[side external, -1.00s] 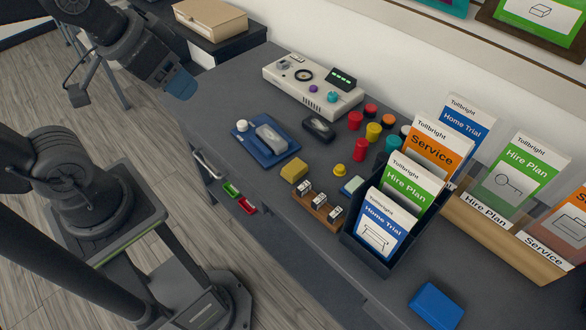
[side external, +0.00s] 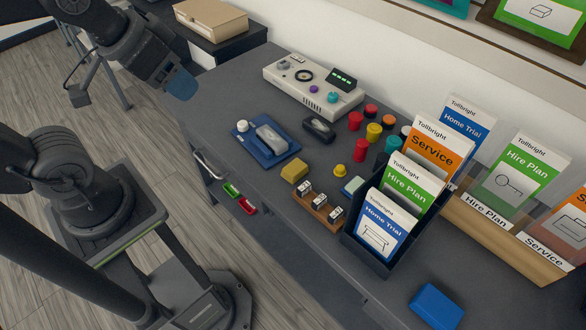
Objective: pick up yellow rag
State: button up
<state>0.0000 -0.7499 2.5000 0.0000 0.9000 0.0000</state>
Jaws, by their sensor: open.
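The yellow rag (side external: 295,171) looks like a small folded block lying on the grey desk, near its front edge. It sits between a blue tray with a grey object and a small wooden rack. My gripper (side external: 181,84) has blue fingertips and is at the upper left, above and beyond the desk's left end. It is open and well apart from the rag, with nothing seen in it. The gap between its fingers is hard to make out from this side.
A blue tray (side external: 266,140) lies left of the rag, and a wooden rack (side external: 318,211) stands just right of it. A dark leaflet holder (side external: 378,256) rises further right. A white control box (side external: 312,87) and several coloured cylinders are behind.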

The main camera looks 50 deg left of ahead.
jog(key=o, duration=0.7)
jog(key=shift+o, duration=0.2)
jog(key=shift+w, duration=0.1)
jog(key=m+g, duration=0.6)
jog(key=m, duration=1.2)
send_over(295, 167)
notch_tip(295, 167, down, 24)
jog(key=f, duration=0.8)
jog(key=shift+s+a, duration=0.2)
jog(key=shift+s, duration=0.05)
jog(key=shift+w+d+f, duration=0.1)
jog(key=shift+w+f, duration=0.05)
jog(key=shift+f, duration=1.25)
jog(key=shift+w+d+f, duration=0.1)
jog(key=shift+f, duration=1.3)
